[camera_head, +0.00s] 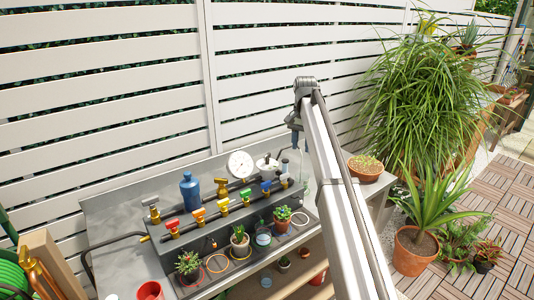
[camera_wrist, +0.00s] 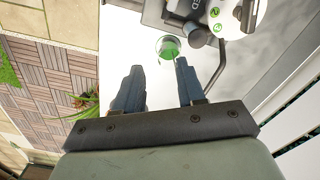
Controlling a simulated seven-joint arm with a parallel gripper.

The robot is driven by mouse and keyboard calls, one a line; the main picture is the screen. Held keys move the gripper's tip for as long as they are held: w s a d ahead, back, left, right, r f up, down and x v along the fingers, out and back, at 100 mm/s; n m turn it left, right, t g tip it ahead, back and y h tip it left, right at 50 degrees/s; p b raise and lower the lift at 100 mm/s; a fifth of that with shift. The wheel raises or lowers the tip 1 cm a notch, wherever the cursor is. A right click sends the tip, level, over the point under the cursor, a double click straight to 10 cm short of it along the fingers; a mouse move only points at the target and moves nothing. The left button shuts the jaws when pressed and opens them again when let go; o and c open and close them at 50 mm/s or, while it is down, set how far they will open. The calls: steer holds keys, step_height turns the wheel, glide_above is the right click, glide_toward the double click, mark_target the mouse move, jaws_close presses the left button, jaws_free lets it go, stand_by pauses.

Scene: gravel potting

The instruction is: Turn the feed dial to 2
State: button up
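The feed dial (camera_head: 267,163) is a pale round face at the back of the bench, right of the white gauge. In the wrist view, the dial unit (camera_wrist: 228,22) is at the top right, cut off by the frame edge. It shows a white face, green number marks and part of a dark label. A green 2 is readable, but the dial's setting is not clear. My gripper (camera_wrist: 157,72) is open, with nothing between its two blue-grey fingers. The dial unit lies beyond and right of the fingertips, apart from them. In the head view my arm mostly hides the gripper.
A clear vessel with green contents (camera_wrist: 168,47) is just beyond the fingertips. A pipe manifold with coloured valves (camera_head: 222,205), a blue bottle (camera_head: 190,191) and several small potted plants crowd the bench (camera_head: 120,210). A slatted fence (camera_head: 110,90) stands behind.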

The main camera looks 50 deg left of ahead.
step_height(320, 180, up, 9)
glide_above(266, 156)
steer(key=shift+n, duration=0.3)
step_height(266, 156, down, 14)
steer(key=shift+w+r, duration=0.1)
steer(key=shift+c, duration=0.3)
jaws_close()
